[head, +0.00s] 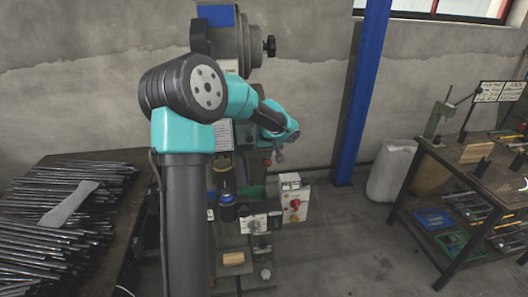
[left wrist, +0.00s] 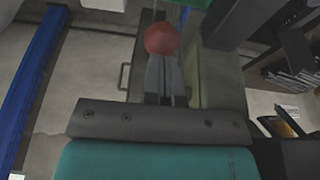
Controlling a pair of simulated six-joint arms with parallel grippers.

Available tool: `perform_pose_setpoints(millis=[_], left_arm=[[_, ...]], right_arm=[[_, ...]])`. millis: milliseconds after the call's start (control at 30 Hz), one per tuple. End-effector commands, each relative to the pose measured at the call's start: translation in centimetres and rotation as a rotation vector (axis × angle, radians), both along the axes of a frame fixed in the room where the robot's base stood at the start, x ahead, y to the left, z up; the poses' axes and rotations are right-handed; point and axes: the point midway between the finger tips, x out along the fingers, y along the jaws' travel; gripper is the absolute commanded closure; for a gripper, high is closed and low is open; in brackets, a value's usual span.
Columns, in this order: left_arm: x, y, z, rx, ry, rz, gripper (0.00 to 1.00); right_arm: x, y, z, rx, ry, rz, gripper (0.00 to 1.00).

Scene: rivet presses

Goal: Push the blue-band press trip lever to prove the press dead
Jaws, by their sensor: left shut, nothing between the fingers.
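The press (head: 250,45) stands against the wall, partly hidden behind my left arm. A blue panel shows at its top and a blue ring (head: 227,197) lower down. A small red ball knob (head: 267,162), seemingly the trip lever's end, shows just left of my left gripper (head: 279,155). In the left wrist view the red ball (left wrist: 161,38) lies right at the tips of my left gripper (left wrist: 162,62). Those fingers are shut with nothing between them. I cannot tell whether they touch the ball. The lever's shaft is mostly hidden. My right gripper is out of view.
A control box (head: 295,203) with a red button stands right of the press. A bench (head: 109,222) heaped with dark rods is at left. A blue post (head: 360,95) rises behind. A workbench (head: 462,180) with tools is at right. Open floor lies between.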

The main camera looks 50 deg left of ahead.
Motion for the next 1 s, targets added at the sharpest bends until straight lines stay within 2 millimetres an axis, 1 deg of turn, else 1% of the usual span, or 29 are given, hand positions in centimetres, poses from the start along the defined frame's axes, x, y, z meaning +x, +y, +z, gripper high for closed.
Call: perform_pose_setpoints(millis=[133, 400, 767, 1000], left_arm=[[0.0, 0.0, -0.4, -0.001, 0.001, 0.000, 1.00], [-0.2, -0.2, -1.7, 0.000, 0.001, 0.000, 1.00], [-0.3, -0.2, -2.0, -0.003, 0.003, 0.002, 1.00], [-0.5, -0.3, -3.2, -0.003, 0.006, 0.003, 1.00]], right_arm=[[0.0, 0.0, 0.0, 0.000, 0.000, 0.000, 0.57], [0.0, 0.0, 0.0, 0.000, 0.000, 0.000, 0.57], [0.0, 0.0, 0.0, 0.000, 0.000, 0.000, 0.57], [0.0, 0.0, 0.0, 0.000, 0.000, 0.000, 0.57]])
